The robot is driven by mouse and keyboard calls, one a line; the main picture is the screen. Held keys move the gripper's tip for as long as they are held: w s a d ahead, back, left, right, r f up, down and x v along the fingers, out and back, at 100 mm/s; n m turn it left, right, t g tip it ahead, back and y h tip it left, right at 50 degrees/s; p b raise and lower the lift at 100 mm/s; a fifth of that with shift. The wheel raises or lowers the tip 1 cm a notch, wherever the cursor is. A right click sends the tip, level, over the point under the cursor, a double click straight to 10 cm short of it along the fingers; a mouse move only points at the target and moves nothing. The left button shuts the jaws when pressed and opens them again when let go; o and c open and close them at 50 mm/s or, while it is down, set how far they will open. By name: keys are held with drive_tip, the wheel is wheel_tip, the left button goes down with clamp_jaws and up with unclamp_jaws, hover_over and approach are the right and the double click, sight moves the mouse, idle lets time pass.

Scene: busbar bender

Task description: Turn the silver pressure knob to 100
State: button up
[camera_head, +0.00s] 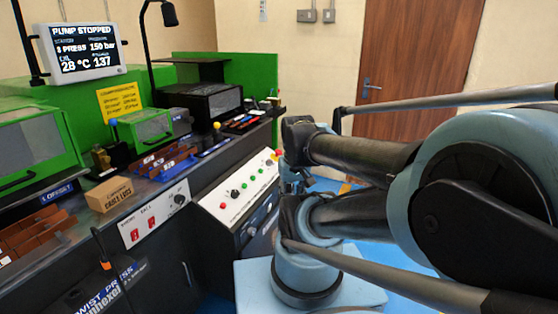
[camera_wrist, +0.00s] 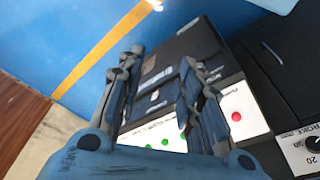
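My gripper (camera_wrist: 161,60) is open in the wrist view, with its two fingers apart and nothing between them. In the head view my gripper (camera_head: 292,182) is partly hidden by my arm, at the right end of the white button panel (camera_head: 236,190). The panel carries red and green buttons and a black knob. A small round greyish part (camera_head: 251,231) shows on the dark front below it; I cannot tell whether it is the silver pressure knob.
A second white panel (camera_head: 153,213) with red switches and a black knob (camera_head: 179,199) is left of the button panel. A numbered dial (camera_wrist: 313,143) shows at the wrist view's right edge. A cardboard box (camera_head: 109,194) stands on the bench. Blue floor lies beyond the gripper.

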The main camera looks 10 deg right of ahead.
drive_tip(key=shift+o, duration=0.6)
drive_tip(key=shift+o, duration=1.2)
drive_tip(key=shift+s+r, duration=0.2)
drive_tip(key=w+r+m+y, duration=0.1)
drive_tip(key=w+r+m, duration=0.35)
drive_tip(key=w, duration=0.45)
drive_tip(key=w+r+m+y, duration=0.1)
drive_tip(key=w+r+m, duration=0.35)
drive_tip(key=w, duration=0.35)
drive_tip(key=m+t+y, duration=0.1)
drive_tip(key=m+y, duration=0.1)
drive_tip(key=m, duration=0.8)
hover_over(270, 161)
drive_tip(key=s+d, duration=0.4)
drive_tip(key=d, duration=0.2)
wheel_tip(270, 161, down, 3)
drive_tip(key=x, duration=1.6)
drive_tip(key=shift+s+a+f, duration=0.15)
drive_tip(key=shift+f, duration=0.05)
drive_tip(key=c, duration=1.1)
